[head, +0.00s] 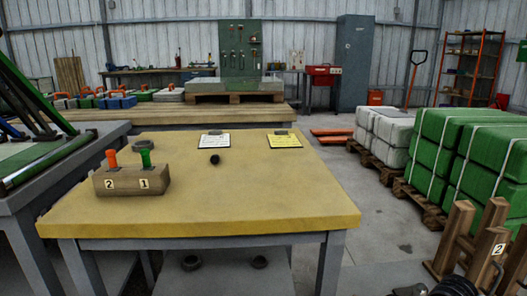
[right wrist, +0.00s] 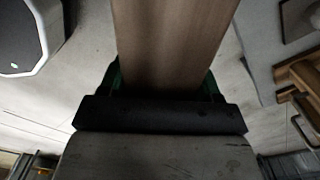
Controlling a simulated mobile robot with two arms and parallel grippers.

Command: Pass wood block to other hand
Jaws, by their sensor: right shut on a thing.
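A plain brown wood block (right wrist: 172,40) is in the right wrist view, running from my right gripper (right wrist: 162,82) out past the top edge. The gripper's green fingers show at both sides of the block, and the gripper is shut on it. The block's far end is cut off by the frame. In the head view I cannot make out this held block or the right gripper. My left gripper is in neither view.
A yellow-topped table (head: 240,200) stands in front, mostly clear. A wooden holder (head: 130,182) with orange and green handles sits at its left. Two clipboards (head: 214,141) (head: 284,141) lie at its back. Wooden posts (head: 488,250) stand at lower right; wrapped green stacks (head: 470,150) are behind.

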